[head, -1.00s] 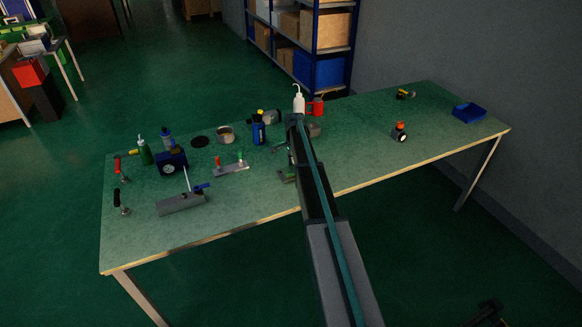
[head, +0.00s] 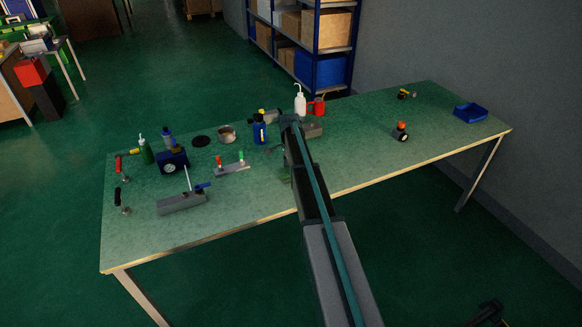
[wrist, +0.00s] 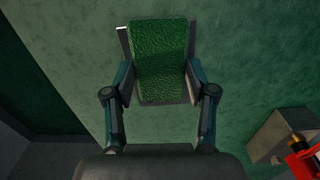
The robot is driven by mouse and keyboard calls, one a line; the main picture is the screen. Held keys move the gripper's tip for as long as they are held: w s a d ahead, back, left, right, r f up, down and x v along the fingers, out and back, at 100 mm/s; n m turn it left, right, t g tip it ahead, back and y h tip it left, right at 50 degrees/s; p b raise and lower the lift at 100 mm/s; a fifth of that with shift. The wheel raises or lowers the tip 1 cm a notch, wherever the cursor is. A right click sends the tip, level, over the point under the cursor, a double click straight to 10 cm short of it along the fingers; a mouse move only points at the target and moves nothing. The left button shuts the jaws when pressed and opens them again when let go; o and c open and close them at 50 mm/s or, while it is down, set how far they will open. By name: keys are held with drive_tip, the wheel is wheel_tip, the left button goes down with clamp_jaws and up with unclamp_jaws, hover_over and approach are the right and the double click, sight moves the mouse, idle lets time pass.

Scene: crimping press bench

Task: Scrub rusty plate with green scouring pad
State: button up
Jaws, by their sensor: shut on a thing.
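In the wrist view, my gripper (wrist: 160,76) is shut on the green scouring pad (wrist: 159,42), with one finger against each long side. The pad is a rough-textured green block. It lies over a dark grey plate (wrist: 123,44), whose edges show at the left and near the lower right of the pad. The pad hides most of the plate, so I cannot see rust, nor tell whether pad and plate touch.
A white bottle (head: 300,98) and blue bottle (head: 259,130) stand behind. A toggle-clamp plate (head: 232,169) lies left. The bench's right middle is mostly clear.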

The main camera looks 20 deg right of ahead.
drive_tip(key=shift+r, duration=0.15)
drive_tip(key=shift+r+p, duration=0.95)
drive_tip(key=shift+r, duration=1.45)
drive_tip(key=shift+f, duration=0.1)
